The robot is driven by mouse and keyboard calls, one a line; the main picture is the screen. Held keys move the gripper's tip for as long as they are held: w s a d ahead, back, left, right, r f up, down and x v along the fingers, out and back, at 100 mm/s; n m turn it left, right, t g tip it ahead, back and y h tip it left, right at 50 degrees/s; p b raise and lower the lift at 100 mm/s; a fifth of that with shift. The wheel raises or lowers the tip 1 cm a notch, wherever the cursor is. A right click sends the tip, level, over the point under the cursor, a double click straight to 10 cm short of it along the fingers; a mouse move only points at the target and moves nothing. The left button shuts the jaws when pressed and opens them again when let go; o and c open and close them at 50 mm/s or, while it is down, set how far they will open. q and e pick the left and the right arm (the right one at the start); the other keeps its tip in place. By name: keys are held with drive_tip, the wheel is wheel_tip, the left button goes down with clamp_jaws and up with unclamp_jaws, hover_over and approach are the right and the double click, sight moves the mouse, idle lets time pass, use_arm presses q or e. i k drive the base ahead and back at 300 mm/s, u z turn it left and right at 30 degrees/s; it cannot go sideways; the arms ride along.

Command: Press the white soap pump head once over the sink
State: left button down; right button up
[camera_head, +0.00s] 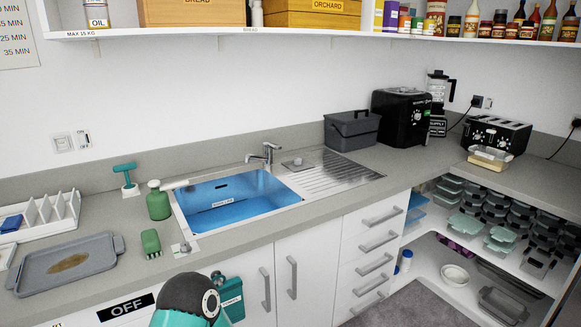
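A green soap bottle (158,205) stands upright on the counter at the left edge of the sink. Its pump head has a green cap and a pale, whitish spout (176,185) pointing right, towards the basin. The sink (235,200) has a blue-looking basin, a steel rim and a chrome tap (266,154) behind it. A rounded dark grey and teal link of my arm shows at the bottom, in front of the cabinets and well apart from the bottle. Neither of my grippers shows.
A green brush (151,243) and a grey tray (68,264) lie left of the sink. A teal T-handled tool (126,180) stands behind the bottle. A white rack (42,216) is at far left. The ribbed drainboard (335,172) is clear; a grey caddy (351,130) stands behind it.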

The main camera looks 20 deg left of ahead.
sight(154, 183)
drive_tip(key=u, duration=0.35)
drive_tip(key=i, duration=0.85)
drive_tip(key=u, duration=0.45)
drive_tip(key=k, duration=0.9)
drive_tip(key=u, duration=0.2)
drive_tip(key=i, duration=0.75)
